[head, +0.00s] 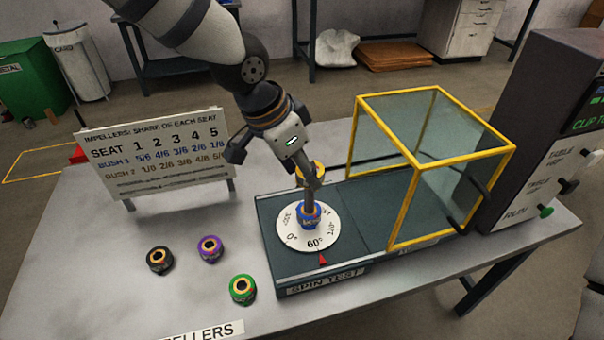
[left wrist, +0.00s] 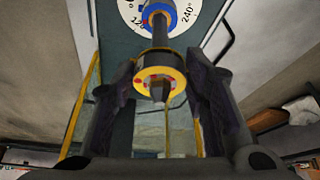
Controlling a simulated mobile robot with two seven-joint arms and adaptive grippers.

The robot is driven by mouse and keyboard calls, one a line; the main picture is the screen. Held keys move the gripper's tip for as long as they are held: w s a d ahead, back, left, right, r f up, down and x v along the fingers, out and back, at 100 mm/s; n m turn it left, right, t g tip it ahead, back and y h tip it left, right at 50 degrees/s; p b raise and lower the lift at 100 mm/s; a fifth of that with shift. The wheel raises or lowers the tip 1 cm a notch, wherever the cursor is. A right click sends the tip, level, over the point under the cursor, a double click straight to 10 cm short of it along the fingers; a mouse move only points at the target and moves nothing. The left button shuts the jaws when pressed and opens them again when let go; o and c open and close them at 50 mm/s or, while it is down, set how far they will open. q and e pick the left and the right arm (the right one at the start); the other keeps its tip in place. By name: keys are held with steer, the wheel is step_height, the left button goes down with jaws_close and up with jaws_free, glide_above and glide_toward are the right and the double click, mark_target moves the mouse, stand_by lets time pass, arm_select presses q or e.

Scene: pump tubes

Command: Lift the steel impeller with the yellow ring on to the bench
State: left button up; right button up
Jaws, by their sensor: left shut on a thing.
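The steel impeller with the yellow ring (head: 318,167) is high above the dial of the spin test stand, in line with the upright spindle (head: 308,195). In the left wrist view the yellow-ringed impeller (left wrist: 151,86) sits between the two dark fingers, with the spindle behind it. My left gripper (head: 303,168) reaches down from above and is shut on this impeller; its fingertips (left wrist: 162,82) show at both sides of it. The head view partly hides the grip. A blue-ringed impeller (head: 309,217) sits lower, at the dial (head: 285,232). My right gripper is not in view.
Black (head: 159,260), purple (head: 210,249) and green (head: 242,289) ringed impellers stand on the bench (head: 110,300) left of the stand. A sign board (head: 153,155) stands behind them. A yellow-framed clear guard (head: 432,165) is to the right. The bench's left front is bare.

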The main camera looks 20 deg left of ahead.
arm_select(q)
steer(key=shift+r, duration=3.8)
